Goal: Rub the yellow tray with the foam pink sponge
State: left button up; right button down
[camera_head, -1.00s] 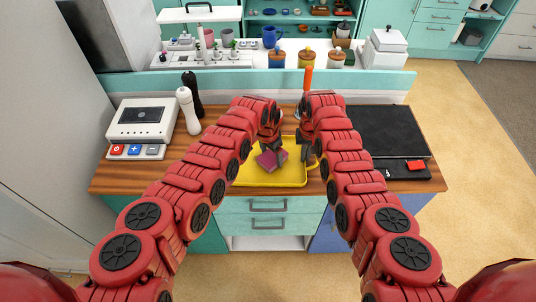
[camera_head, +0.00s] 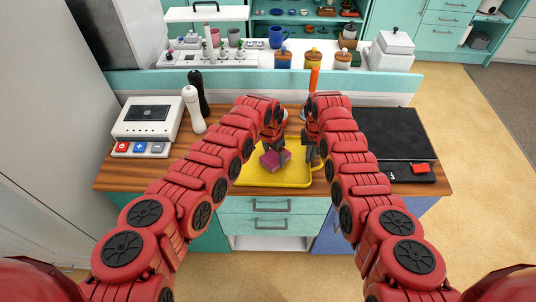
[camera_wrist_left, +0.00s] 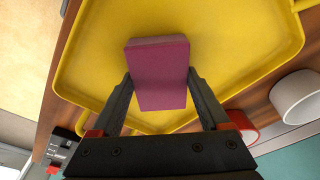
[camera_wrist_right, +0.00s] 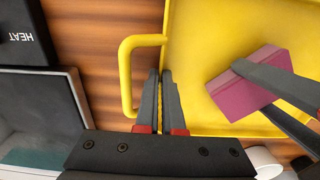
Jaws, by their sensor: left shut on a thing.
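The yellow tray (camera_head: 270,183) lies flat on the wooden counter. My left gripper (camera_head: 271,151) is shut on the pink sponge (camera_head: 275,160) and holds it over the tray floor. In the left wrist view the sponge (camera_wrist_left: 158,80) sits between both fingers, with the tray (camera_wrist_left: 85,75) behind it; I cannot tell whether they touch. My right gripper (camera_head: 311,160) is at the tray's right side. In the right wrist view its fingers (camera_wrist_right: 162,76) are nearly together beside the tray's handle (camera_wrist_right: 126,78); I cannot tell whether the rim is between them.
A dark hob-like panel (camera_head: 388,135) is on the right of the counter. A white appliance (camera_head: 148,117), a white mill (camera_head: 193,110) and a black mill (camera_head: 200,95) stand at the left. An orange-handled item (camera_head: 314,79) stands behind my right gripper.

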pick_arm(q)
jog(key=shift+d, duration=0.35)
pick_arm(e)
jog(key=shift+a, duration=0.1)
pick_arm(q)
jog(key=shift+a+r, duration=0.15)
jog(key=shift+r, duration=2.8)
pick_arm(e)
jog(key=c, duration=1)
grip_release()
jog(key=shift+o, duration=0.2)
